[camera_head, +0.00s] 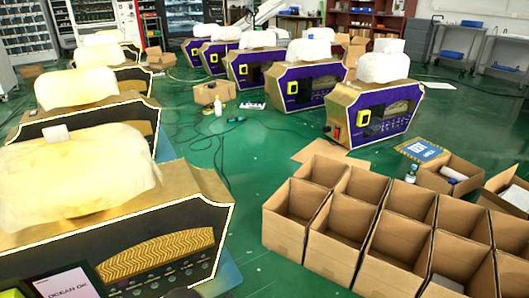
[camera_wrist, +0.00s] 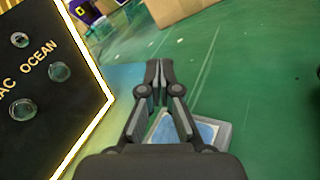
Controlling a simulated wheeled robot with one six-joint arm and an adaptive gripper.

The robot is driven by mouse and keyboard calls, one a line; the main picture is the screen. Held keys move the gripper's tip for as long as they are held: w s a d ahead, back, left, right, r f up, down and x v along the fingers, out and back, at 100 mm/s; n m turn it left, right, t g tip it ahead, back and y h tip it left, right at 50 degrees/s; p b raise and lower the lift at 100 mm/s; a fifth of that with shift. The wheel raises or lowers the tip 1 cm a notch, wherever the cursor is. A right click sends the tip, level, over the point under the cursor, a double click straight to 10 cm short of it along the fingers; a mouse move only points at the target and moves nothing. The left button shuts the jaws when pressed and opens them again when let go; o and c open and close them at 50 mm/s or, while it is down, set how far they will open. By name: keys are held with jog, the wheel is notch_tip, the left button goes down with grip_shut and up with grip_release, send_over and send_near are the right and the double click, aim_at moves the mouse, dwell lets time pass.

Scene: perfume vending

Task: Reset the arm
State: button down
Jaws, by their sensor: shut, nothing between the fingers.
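My gripper (camera_wrist: 159,85) is shut and empty in the wrist view, its fingertips together over the green floor. Just left of it is the black front panel (camera_wrist: 45,70) of a vending machine, with round buttons and the words "OCEAN" and "AC". Behind my fingers, low in the view, lies a grey-rimmed thing with a blue and white inside (camera_wrist: 205,131), partly hidden. In the head view I cannot make out my gripper. The nearest black and gold machine (camera_head: 150,220) fills the lower left there, with a screen (camera_head: 68,284) reading "OCEAN OK" at the bottom edge.
Open cardboard boxes (camera_head: 345,216) stand in rows at the lower right of the head view. Purple-fronted machines (camera_head: 375,118) stand further back. A white bottle (camera_head: 218,106) and cables lie on the floor between. The green floor (camera_head: 262,150) in the middle is mostly clear.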

jog(key=s+d, duration=0.1)
jog(key=d+g+h, duration=0.1)
jog(key=shift+s+d+f, duration=0.3)
jog(key=shift+s, duration=0.05)
jog(key=s+d+r+m+g+h, duration=0.2)
jog(key=d+g, duration=0.1)
jog(key=shift+d+r, duration=0.15)
jog(key=s+d+r+m+g+y+p, duration=0.2)
jog(key=s+d+r+m, duration=0.5)
jog(key=r, duration=1.2)
jog(key=s+d+r+m+g+y+p, duration=0.2)
jog(key=s+d+r+m+y, duration=0.3)
jog(key=r, duration=1.5)
jog(key=s+d+r+m+g+y+p, duration=0.2)
jog(key=s+d+r+m, duration=0.7)
jog(key=r, duration=1.1)
jog(key=d+m+y, duration=0.1)
jog(key=d+m, duration=0.1)
jog(key=d, duration=0.1)
jog(key=shift+s+d+y+p, duration=0.3)
jog(key=shift+d+y+p, duration=0.05)
jog(key=shift+y, duration=0.05)
